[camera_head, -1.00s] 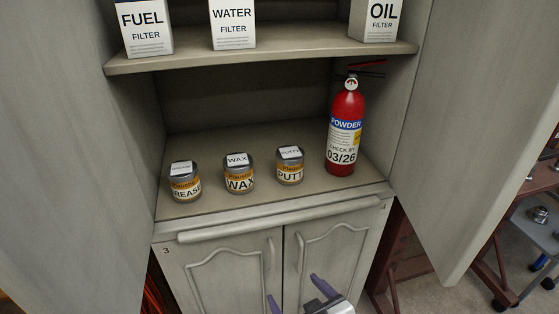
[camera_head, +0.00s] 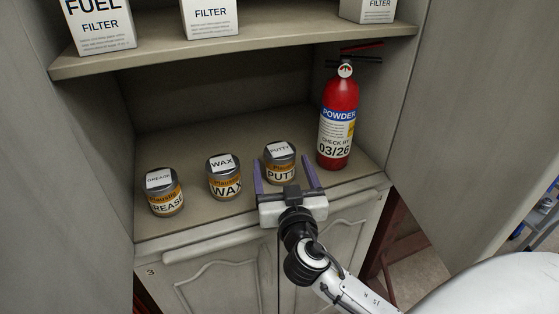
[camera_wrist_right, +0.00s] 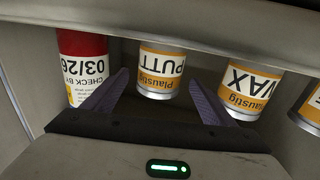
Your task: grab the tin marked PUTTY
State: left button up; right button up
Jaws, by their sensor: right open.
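The PUTTY tin (camera_head: 281,165) stands upright on the lower cabinet shelf, the rightmost of three tins, with a white lid label and an orange and white side label. My right gripper (camera_head: 287,178) is open in front of it, with its purple fingers on either side of the tin in the head view. In the right wrist view the PUTTY tin (camera_wrist_right: 161,72) appears upside down, beyond and between the open fingers (camera_wrist_right: 158,95). Nothing is between the fingers' near parts. My left gripper is not in view.
The WAX tin (camera_head: 224,178) and GREASE tin (camera_head: 163,193) stand to the left. A red POWDER extinguisher (camera_head: 338,122) stands close on the right. An upper shelf (camera_head: 240,49) with filter boxes (camera_head: 209,18) hangs above. Cabinet doors (camera_head: 460,110) stand open at both sides.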

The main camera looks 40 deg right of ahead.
jog(key=x, duration=0.4)
jog(key=shift+w+d+p, duration=0.1)
jog(key=shift+d+p, duration=0.05)
jog(key=shift+p, duration=0.25)
jog(key=c, duration=1.4)
